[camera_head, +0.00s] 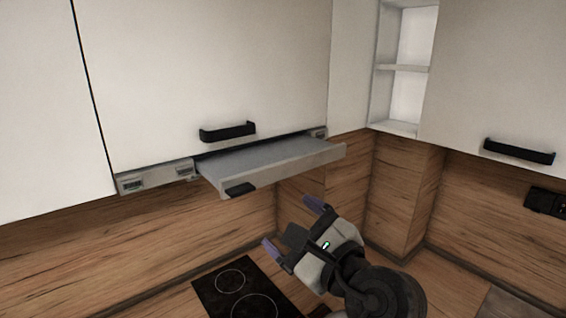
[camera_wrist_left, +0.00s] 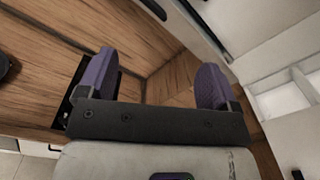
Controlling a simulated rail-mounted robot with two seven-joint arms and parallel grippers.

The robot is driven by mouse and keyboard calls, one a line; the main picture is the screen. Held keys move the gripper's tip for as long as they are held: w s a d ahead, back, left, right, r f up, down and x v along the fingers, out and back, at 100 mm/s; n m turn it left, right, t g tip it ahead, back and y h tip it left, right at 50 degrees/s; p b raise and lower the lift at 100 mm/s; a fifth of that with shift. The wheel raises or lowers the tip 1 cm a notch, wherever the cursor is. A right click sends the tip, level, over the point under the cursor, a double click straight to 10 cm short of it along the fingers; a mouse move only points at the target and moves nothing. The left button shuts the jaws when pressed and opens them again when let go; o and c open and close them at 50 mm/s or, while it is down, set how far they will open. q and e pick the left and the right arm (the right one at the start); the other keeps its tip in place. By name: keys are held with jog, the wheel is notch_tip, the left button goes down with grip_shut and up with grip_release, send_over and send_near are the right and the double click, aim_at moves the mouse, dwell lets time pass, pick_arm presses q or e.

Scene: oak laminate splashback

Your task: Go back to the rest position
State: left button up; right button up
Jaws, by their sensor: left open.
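My left gripper (camera_head: 292,226) is open and empty, in the air above and to the right of the black hob. Its purple-tipped fingers stand wide apart. The same gripper shows in the left wrist view (camera_wrist_left: 155,82), with only wood panel between the fingers. It does not appear to touch anything. My right gripper is not in either view.
A grey range hood panel (camera_head: 270,163) is slid out below the white cabinet (camera_head: 210,70), above my gripper. The black hob (camera_head: 222,293) lies below on the counter. Open white shelves (camera_head: 403,68) are at the upper right. A black socket (camera_head: 545,203) is at the right.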

pick_arm(q)
notch_tip(320, 180, up, 4)
jog(key=s+d+n+t+h, duration=0.2)
jog(key=s+n+t+h, duration=0.1)
jog(key=n+h, duration=0.85)
jog(key=s+a+f+n+g, duration=0.35)
jog(key=a+f, duration=0.35)
jog(key=f, duration=0.5)
jog(key=s+a+f+n+g, duration=0.2)
jog(key=s+a+f, duration=0.2)
jog(key=a+f, duration=0.6)
jog(key=s+a+f+n+g, duration=0.25)
jog(key=s+a+f, duration=0.2)
jog(key=f, duration=0.95)
jog(key=s+a+f+g, duration=0.2)
jog(key=s+f+g, duration=0.1)
jog(key=s+f, duration=0.6)
jog(key=s+a+f+g, duration=0.2)
jog(key=s+f+g, duration=0.1)
jog(key=s+f, duration=0.55)
jog(key=w+d+r+p+v, duration=0.1)
jog(key=w+p+v, duration=0.1)
jog(key=p+v, duration=1)
jog(key=shift+w+n+y, duration=0.25)
jog(key=shift+n+y, duration=0.1)
jog(key=shift+n, duration=0.1)
